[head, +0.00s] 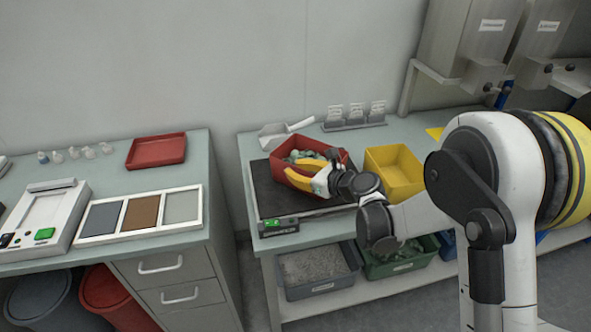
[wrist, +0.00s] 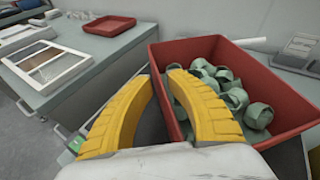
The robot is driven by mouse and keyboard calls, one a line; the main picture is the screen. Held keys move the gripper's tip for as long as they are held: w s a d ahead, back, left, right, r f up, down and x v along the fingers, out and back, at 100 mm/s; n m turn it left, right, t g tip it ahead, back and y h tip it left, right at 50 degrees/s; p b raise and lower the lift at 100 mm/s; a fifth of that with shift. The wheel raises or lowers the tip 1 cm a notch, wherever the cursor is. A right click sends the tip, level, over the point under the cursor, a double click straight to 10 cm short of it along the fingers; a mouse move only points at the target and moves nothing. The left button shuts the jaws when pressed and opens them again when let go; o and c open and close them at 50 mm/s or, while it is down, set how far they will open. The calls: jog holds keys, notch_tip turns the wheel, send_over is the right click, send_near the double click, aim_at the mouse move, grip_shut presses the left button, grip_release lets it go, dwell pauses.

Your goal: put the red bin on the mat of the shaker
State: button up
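The red bin (head: 328,158), holding several green-grey curled pieces, sits on the dark mat (head: 264,192) of the shaker (head: 279,226), toward its back. It appears level; its underside is hidden. In the wrist view the red bin (wrist: 285,98) fills the right side. My gripper (head: 288,175) is at the bin's front left wall, its yellow fingers parted. In the wrist view my gripper (wrist: 156,77) has one finger over the bin's inside and the other outside the wall, with a visible gap between the tips.
A yellow bin (head: 396,168) stands right of the shaker. A scoop (head: 285,132) and a small labelled rack (head: 354,115) are behind. The left bench holds a red tray (head: 157,150) and a three-panel white tray (head: 140,216). A floor gap separates the benches.

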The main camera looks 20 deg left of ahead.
jog(key=shift+r, duration=0.1)
jog(key=shift+s+d+r, duration=0.1)
jog(key=shift+d+r, duration=0.1)
jog(key=shift+d, duration=0.05)
jog(key=p+v, duration=0.4)
jog(key=v, duration=0.7)
jog(key=shift+s+d, duration=0.2)
